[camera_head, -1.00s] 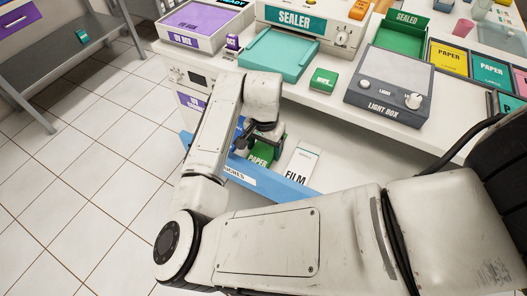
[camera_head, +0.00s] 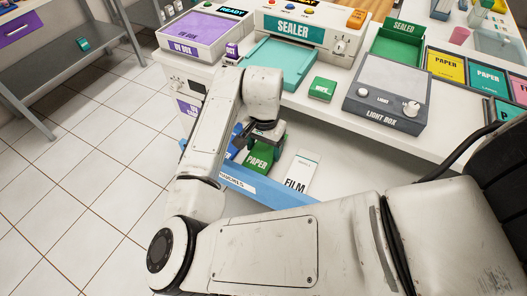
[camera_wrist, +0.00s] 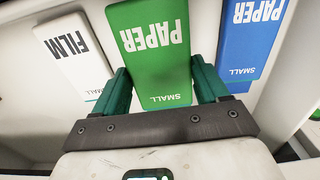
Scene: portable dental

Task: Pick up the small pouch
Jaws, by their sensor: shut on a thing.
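The green small paper pouch (camera_wrist: 152,50) stands between my gripper's two green fingers in the wrist view. My gripper (camera_wrist: 164,82) is shut on it, one finger at each side edge. In the head view the green pouch (camera_head: 259,160) shows below my gripper (camera_head: 266,137), at the open blue-fronted drawer (camera_head: 262,190). The gripper and wrist hide its upper part there. A blue pouch, also marked paper and small (camera_wrist: 248,40), is to its right in the wrist view, apart from the gripper.
A white film pouch (camera_head: 300,172) lies in the drawer beside the green one. The counter above carries the sealer (camera_head: 293,30), its teal tray (camera_head: 268,72), a light box (camera_head: 388,95) and a small green box (camera_head: 322,88). Tiled floor at left is clear.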

